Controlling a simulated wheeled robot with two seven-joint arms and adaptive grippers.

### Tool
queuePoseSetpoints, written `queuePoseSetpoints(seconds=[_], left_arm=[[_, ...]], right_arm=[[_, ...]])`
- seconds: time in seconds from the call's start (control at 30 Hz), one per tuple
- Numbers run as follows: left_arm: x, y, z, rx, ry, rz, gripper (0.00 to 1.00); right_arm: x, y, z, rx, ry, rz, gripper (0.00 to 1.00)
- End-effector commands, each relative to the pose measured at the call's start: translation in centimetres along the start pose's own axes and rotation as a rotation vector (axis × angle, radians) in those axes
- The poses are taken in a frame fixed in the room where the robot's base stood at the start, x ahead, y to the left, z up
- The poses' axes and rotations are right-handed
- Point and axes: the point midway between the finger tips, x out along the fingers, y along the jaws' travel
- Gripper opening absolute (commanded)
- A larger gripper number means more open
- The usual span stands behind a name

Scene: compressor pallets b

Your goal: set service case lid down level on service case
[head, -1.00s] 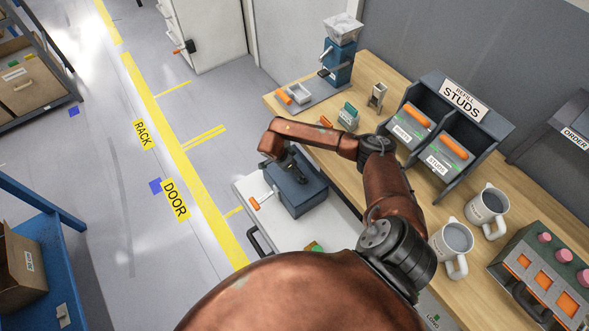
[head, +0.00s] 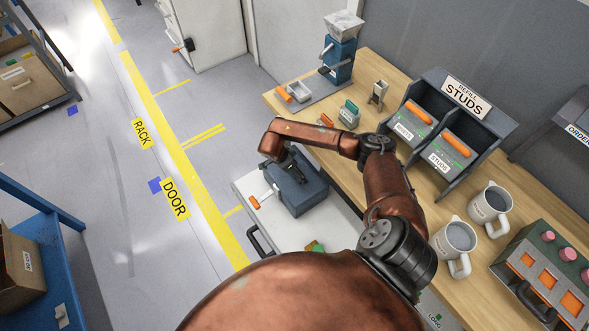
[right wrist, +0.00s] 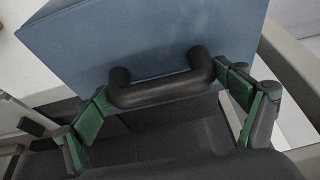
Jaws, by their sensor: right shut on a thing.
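My right gripper (head: 286,165) reaches down over a blue-grey box on the white cart top. In the right wrist view the right gripper (right wrist: 166,98) has its green-padded fingers at both ends of a black handle (right wrist: 155,92), shut on it. The handle is fixed to a flat blue-grey panel, the service case lid (right wrist: 150,40). In the head view the service case (head: 305,198) shows as a blue-grey body below the gripper. My arm partly covers the lid, and I cannot tell whether lid and case touch or whether the lid is level. My left gripper is out of view.
The white cart top (head: 312,232) has an orange-handled tool (head: 258,198) left of the case and a green and orange item (head: 315,246) in front. A wooden bench (head: 415,205) with stud bins (head: 445,140) and mugs (head: 489,205) stands to the right.

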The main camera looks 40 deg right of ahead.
Motion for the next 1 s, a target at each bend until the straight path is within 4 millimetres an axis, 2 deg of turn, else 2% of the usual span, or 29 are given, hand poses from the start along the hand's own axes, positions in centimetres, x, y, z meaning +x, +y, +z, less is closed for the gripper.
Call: queuePoseSetpoints(seconds=[0.17,0.2,0.3,0.67,0.83,1.0], left_arm=[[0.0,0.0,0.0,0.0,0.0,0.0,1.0],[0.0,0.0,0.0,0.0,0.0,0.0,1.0],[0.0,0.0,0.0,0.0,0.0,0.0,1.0],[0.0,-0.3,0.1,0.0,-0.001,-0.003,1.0],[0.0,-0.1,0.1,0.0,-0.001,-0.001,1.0],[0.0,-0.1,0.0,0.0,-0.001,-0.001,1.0]], right_arm=[[0.0,0.0,0.0,0.001,0.0,-0.001,0.59],[0.0,0.0,0.0,0.001,0.0,-0.001,0.93],[0.0,0.0,0.0,0.001,0.0,-0.001,0.99],[-0.2,0.0,0.0,0.0,0.0,-0.001,1.0],[-2.3,-0.1,-0.1,0.0,0.001,-0.003,1.0],[-6.0,-0.2,-0.1,-0.001,0.001,-0.005,1.0]])
